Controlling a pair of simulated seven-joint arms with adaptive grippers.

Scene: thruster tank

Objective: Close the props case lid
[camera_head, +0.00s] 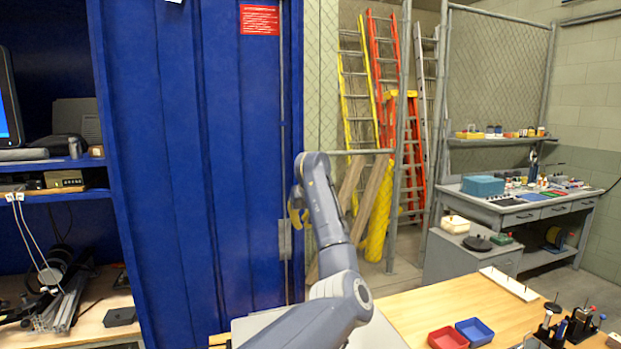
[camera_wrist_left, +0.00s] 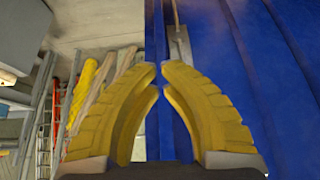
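My left gripper (camera_head: 298,205) is raised in the middle of the head view, in front of the tall blue cabinet door. Its yellow fingers fill the left wrist view (camera_wrist_left: 159,70), where the tips come together with nothing held between them. I cannot make out a props case or its lid for certain. A pale grey flat surface (camera_head: 245,326) shows low in the head view, partly hidden behind my left arm, and I cannot tell what it is. My right gripper is in neither view.
A wooden table (camera_head: 410,304) at the lower right holds a red tray (camera_head: 448,338), a blue tray (camera_head: 474,331) and a white strip with pegs (camera_head: 508,284). Dark tools stand at its right. The blue cabinet (camera_head: 200,150) rises close behind my arm. Ladders stand farther back.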

